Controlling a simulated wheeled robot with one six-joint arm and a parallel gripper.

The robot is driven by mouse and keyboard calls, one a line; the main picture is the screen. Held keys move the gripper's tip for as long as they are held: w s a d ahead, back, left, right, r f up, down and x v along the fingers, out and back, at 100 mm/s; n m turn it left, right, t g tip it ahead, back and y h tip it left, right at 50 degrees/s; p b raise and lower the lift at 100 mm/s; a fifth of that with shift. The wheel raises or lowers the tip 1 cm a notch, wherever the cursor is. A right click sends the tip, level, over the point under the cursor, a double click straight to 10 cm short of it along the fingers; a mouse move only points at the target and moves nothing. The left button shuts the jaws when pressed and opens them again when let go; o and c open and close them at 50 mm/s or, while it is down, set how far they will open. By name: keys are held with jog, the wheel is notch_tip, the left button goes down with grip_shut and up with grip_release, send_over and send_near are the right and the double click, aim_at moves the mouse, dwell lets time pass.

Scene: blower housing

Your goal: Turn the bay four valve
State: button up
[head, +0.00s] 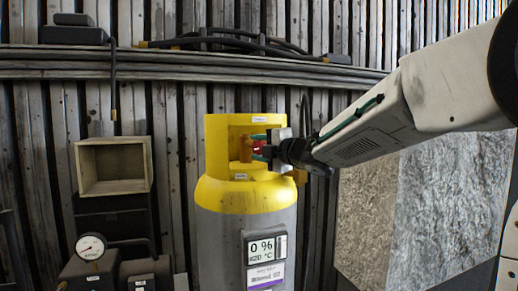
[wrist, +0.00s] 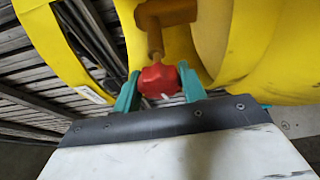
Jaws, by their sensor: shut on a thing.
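A grey gas cylinder (head: 225,235) with a yellow collar (head: 217,150) stands upright in the middle of the head view. A red valve knob (head: 258,148) sits on a brass-coloured valve stem inside the collar's opening. In the wrist view the red knob (wrist: 158,80) is between the two green fingers of my gripper (wrist: 157,92), which is shut on it. My gripper (head: 268,147) reaches in from the right in the head view and partly hides the knob. A display on the cylinder (head: 265,249) reads 0 %. A bay number is not legible.
The yellow collar (wrist: 55,45) curves close around my fingers. An open wooden box (head: 112,167) and a round gauge (head: 91,246) are at the left. A stone-like slab (head: 440,200) stands at the right, below my arm. Cables lie on the beam behind.

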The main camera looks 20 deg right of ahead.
jog(key=shift+n, duration=0.4)
jog(key=o, duration=1)
jog(key=shift+c, duration=0.2)
jog(key=v, duration=0.7)
jog(key=shift+s+d, duration=0.15)
jog(key=shift+s, duration=0.2)
jog(key=shift+r, duration=0.1)
